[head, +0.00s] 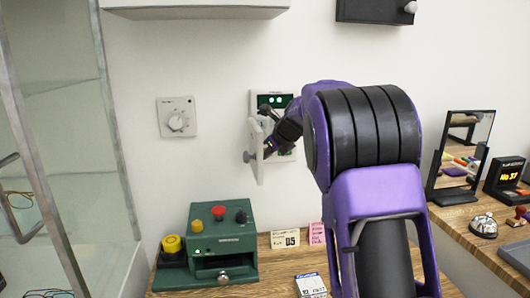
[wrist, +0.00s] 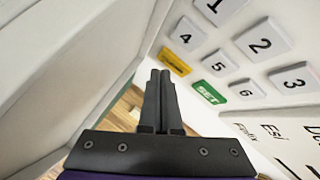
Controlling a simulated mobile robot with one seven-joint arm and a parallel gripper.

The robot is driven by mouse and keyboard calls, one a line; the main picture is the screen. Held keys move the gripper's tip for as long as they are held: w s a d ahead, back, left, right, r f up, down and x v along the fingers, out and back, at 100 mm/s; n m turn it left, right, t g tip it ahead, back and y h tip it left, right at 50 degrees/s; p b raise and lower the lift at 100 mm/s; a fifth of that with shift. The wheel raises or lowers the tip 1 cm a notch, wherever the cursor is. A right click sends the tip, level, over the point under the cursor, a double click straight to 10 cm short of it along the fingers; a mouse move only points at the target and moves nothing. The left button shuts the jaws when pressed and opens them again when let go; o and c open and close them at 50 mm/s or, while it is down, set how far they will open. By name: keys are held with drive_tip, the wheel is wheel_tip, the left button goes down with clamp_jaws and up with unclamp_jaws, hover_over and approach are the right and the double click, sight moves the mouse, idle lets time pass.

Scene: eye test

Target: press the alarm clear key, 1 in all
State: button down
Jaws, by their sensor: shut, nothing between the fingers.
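The wall alarm panel (head: 284,99) with a small green lit display is partly hidden behind my arm in the head view. Its white flap (head: 256,150) stands open. The wrist view shows white number keys (wrist: 260,40), a green SET key (wrist: 208,94) and a yellow key (wrist: 175,61) whose label I cannot read clearly. No key is legibly marked clear. My gripper (wrist: 160,74) is shut and empty, its tips close below the yellow key in the picture. I cannot tell whether they touch. In the head view my gripper (head: 269,145) is beside the flap.
The open flap also fills the left of the wrist view (wrist: 60,60), close to my gripper. A dial plate (head: 177,118) is on the wall to the left. Below, a green box with buttons (head: 222,248) stands on a wooden table. A glass cabinet (head: 60,130) is far left.

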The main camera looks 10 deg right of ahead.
drive_tip(key=shift+w+p, duration=0.6)
drive_tip(key=shift+p, duration=0.15)
idle(0.7)
idle(0.3)
drive_tip(key=shift+s+b, duration=0.3)
drive_tip(key=shift+s, duration=0.5)
drive_tip(key=s+b, duration=0.1)
drive_tip(key=s, duration=0.4)
idle(0.6)
